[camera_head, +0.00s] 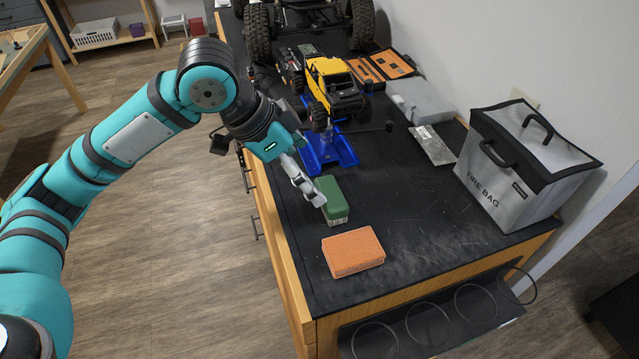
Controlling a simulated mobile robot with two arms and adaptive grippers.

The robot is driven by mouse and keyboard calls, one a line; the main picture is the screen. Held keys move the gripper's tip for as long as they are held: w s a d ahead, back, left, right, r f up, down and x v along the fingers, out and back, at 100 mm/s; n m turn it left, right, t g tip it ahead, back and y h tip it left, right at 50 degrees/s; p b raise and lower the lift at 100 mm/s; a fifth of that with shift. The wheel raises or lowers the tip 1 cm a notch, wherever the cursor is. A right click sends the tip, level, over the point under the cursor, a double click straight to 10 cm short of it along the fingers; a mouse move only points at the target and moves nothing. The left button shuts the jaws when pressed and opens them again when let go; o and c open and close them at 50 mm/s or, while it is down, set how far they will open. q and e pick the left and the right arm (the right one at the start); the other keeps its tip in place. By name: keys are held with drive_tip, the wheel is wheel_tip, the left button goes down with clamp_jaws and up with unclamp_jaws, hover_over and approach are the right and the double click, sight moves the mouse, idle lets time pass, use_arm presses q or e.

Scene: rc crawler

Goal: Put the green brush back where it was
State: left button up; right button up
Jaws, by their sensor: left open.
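The green brush (332,197) stands on the black workbench top, near its left edge, with pale bristles low on its near end. My left gripper (318,199) reaches in from the upper left, with its fingers right at the brush's left side. The gripper is open; whether its fingers touch the brush I cannot tell. The gripper hides part of the brush's left side. An orange sponge-like block (353,252) lies on the bench just nearer than the brush. My right gripper does not show.
A yellow crawler (335,80) sits on a blue stand (340,152) behind the brush. A grey fire bag (515,170) stands at the right. A grey plate (432,146) and an orange tool case (383,66) lie farther back. The bench right of the brush is clear.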

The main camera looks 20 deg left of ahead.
use_arm(q)
drive_tip(key=shift+v, duration=1.35)
